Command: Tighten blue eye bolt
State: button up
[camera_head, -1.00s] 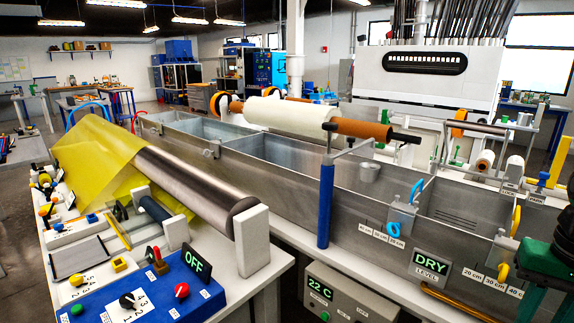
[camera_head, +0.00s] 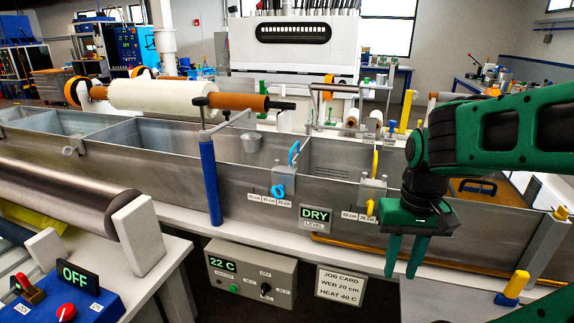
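A small blue ring (camera_head: 278,191), which looks like the blue eye bolt, sits on the front wall of the metal bath (camera_head: 250,208), beside a row of cm labels. A taller blue loop (camera_head: 294,152) stands above it on a grey block (camera_head: 287,174). I cannot tell from here how tight the ring is. My gripper (camera_head: 404,266) is green, points down and is in front of the bath, well to the right of the blue ring. Its two fingers are apart with nothing between them. It touches neither blue part.
A matching yellow ring (camera_head: 371,207) and yellow loop (camera_head: 375,164) are just left of my gripper. A DRY sign (camera_head: 316,218), a 22 C control box (camera_head: 250,278) and a job card (camera_head: 340,285) are below. A blue post (camera_head: 211,185) stands left of the blue ring.

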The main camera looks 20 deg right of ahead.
aim_at(280, 188)
jog(key=k, duration=1.25)
jog(key=u, duration=0.55)
jog(key=i, duration=0.8)
jog(key=u, duration=0.25)
